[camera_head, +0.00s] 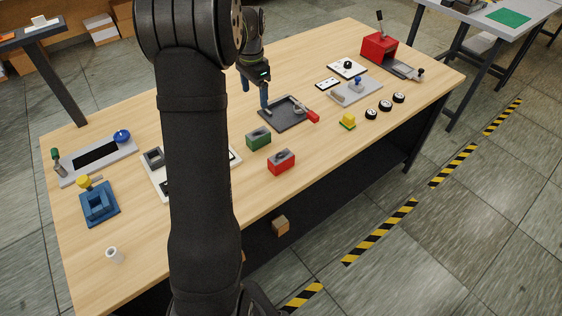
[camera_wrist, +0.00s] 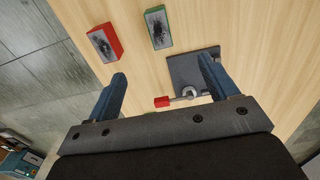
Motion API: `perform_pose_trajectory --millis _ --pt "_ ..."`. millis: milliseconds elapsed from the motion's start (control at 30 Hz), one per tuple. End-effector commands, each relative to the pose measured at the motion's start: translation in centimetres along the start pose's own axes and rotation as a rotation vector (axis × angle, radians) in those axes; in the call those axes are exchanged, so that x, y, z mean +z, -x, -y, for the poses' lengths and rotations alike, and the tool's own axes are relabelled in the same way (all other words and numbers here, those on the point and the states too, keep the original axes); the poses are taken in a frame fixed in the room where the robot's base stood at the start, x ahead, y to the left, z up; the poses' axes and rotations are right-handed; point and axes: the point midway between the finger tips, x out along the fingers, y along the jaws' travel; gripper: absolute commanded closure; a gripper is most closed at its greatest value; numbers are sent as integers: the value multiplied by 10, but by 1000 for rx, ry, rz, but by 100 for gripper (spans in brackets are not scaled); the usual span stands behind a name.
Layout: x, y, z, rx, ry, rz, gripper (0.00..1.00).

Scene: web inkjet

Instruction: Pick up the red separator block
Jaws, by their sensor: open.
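The red separator block (camera_head: 281,162) sits on the wooden table near its front edge, with a dark recess in its top. In the wrist view the red block (camera_wrist: 104,43) is at the upper left, beyond the tip of the left finger. A green block (camera_head: 258,139) stands just behind it, and it also shows in the wrist view (camera_wrist: 157,28). My gripper (camera_head: 255,92) is above the table near the dark tray, back from the red block. In the wrist view my gripper (camera_wrist: 162,75) has its two blue fingers wide apart, with nothing held between them.
A dark tray (camera_head: 275,118) with a red-handled tool (camera_head: 312,117) lies below and beside my gripper. The blue fixture (camera_head: 100,207) is at the left.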

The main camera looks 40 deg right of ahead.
Motion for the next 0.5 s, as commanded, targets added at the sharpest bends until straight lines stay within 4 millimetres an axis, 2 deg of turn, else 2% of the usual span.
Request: perform_pose_trajectory --millis 67,367,500 --pt "0 0 0 0 0 0 35" --pt "2 0 -2 2 -2 -8 35" --pt "14 2 -23 19 -15 -73 35"
